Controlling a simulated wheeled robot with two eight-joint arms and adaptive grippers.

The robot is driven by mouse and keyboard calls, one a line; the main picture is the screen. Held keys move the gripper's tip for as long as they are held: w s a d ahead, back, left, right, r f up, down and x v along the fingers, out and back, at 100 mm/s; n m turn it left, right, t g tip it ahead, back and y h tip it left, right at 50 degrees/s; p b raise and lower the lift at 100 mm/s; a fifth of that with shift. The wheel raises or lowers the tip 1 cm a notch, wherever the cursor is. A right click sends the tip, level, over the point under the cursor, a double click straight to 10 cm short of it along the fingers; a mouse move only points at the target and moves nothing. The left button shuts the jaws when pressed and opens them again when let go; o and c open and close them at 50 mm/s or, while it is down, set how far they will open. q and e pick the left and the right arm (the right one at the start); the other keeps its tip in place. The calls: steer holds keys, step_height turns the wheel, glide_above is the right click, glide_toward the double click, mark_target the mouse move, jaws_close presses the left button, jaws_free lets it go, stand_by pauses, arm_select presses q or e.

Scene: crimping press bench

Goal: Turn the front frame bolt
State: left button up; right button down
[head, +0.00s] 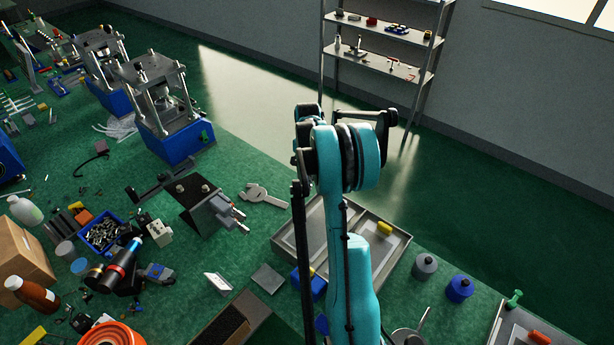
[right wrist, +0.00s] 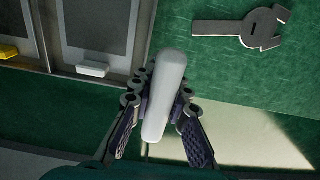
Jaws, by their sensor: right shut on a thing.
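The nearest press (head: 165,110) has a blue base and a metal frame of posts with a top plate. Bolt-like heads show on its frame, but I cannot tell which is the front frame bolt. A grey open-ended wrench (head: 262,195) lies flat on the green bench, apart from any gripper; it also shows in the right wrist view (right wrist: 240,28). My right gripper (right wrist: 160,90) is shut on a pale, rounded bar (right wrist: 166,75), held between its fingers. In the head view my teal arm hides this gripper and bar. My left gripper is not in view.
A grey divided tray (head: 290,235) with a yellow block (head: 385,228) lies partly behind my arm. Small parts crowd the left bench. A shelf rack (head: 385,45) stands beyond, across open floor.

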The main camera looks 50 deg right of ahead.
steer(key=w+a+r+n+p, duration=0.3)
steer(key=w+a, duration=0.3)
steer(key=a, duration=0.3)
steer(key=w+a+r+n+p, duration=0.4)
steer(key=w+a, duration=0.3)
steer(key=a, duration=0.2)
steer(key=w+a+r+n+p, duration=0.4)
steer(key=w+a, duration=0.3)
steer(key=a, duration=0.2)
steer(key=shift+w+a+r+n, duration=0.2)
steer(key=shift+r+n, duration=0.5)
steer(key=shift+r, duration=0.1)
steer(key=shift+f+b, duration=1.5)
steer(key=shift+f, duration=0.8)
steer(key=shift+f+b, duration=0.8)
steer(key=shift+f, duration=0.35)
